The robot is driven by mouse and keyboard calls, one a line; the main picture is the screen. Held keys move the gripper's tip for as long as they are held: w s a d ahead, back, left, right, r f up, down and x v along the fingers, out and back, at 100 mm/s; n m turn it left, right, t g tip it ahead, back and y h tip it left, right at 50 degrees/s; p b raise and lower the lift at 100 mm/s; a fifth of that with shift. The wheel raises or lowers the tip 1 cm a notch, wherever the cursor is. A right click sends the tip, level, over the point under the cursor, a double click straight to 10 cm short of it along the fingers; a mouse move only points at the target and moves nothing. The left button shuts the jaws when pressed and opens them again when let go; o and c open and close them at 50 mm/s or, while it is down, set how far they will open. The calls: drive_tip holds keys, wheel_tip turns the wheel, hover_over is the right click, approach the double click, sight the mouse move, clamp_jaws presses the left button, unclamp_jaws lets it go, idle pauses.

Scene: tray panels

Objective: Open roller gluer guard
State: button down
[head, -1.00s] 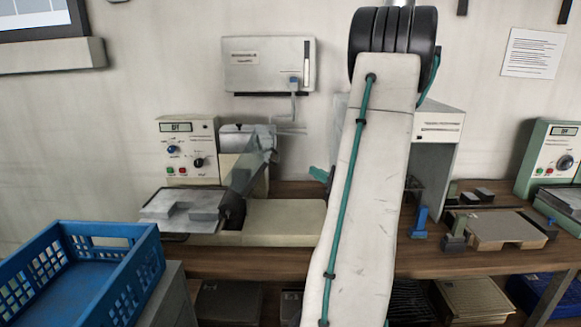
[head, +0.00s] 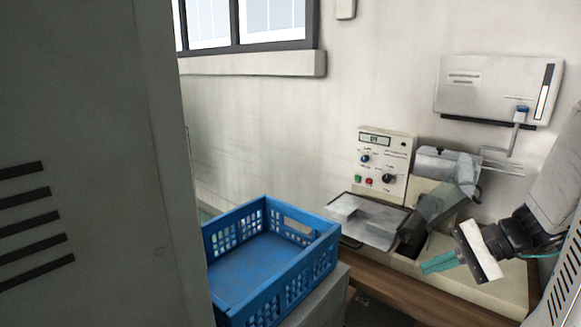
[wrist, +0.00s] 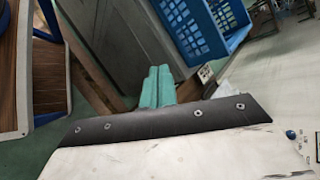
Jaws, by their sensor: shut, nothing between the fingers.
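The roller gluer stands on the wooden bench in the head view. It has a control panel (head: 385,163) with a display and buttons, and a metal tray (head: 368,222) at its front left. A grey, see-through guard (head: 440,200) slants over its middle; I cannot tell whether it is fully down. My gripper (head: 438,265) has teal fingers, pressed together and empty. It shows in front of the gluer's pale base, right of and below the guard, apart from the guard's visible part.
A blue crate (head: 270,262) sits on a grey cabinet left of the gluer, and shows in the wrist view (wrist: 203,35). A tall grey cabinet (head: 90,160) fills the left of the head view. A white wall box (head: 495,88) hangs above. Bench edges (wrist: 12,75) show at left.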

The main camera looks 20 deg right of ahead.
drive_tip(key=s+a+r+n+g+h, duration=0.2)
drive_tip(key=s+a+r+n+h, duration=0.1)
drive_tip(key=a+n, duration=0.3)
drive_tip(key=s+a+r+n+g+h, duration=0.2)
drive_tip(key=s+a+r+n+h, duration=0.2)
drive_tip(key=a, duration=0.6)
drive_tip(key=s+n+h, duration=0.2)
drive_tip(key=n, duration=0.1)
drive_tip(key=shift+s+a+n+g, duration=0.2)
drive_tip(key=shift+n+g, duration=0.1)
drive_tip(key=shift+g, duration=0.1)
drive_tip(key=c, duration=1.5)
unclamp_jaws()
drive_tip(key=shift+a+r, duration=0.1)
drive_tip(key=shift+a, duration=0.15)
drive_tip(key=shift+d, duration=0.1)
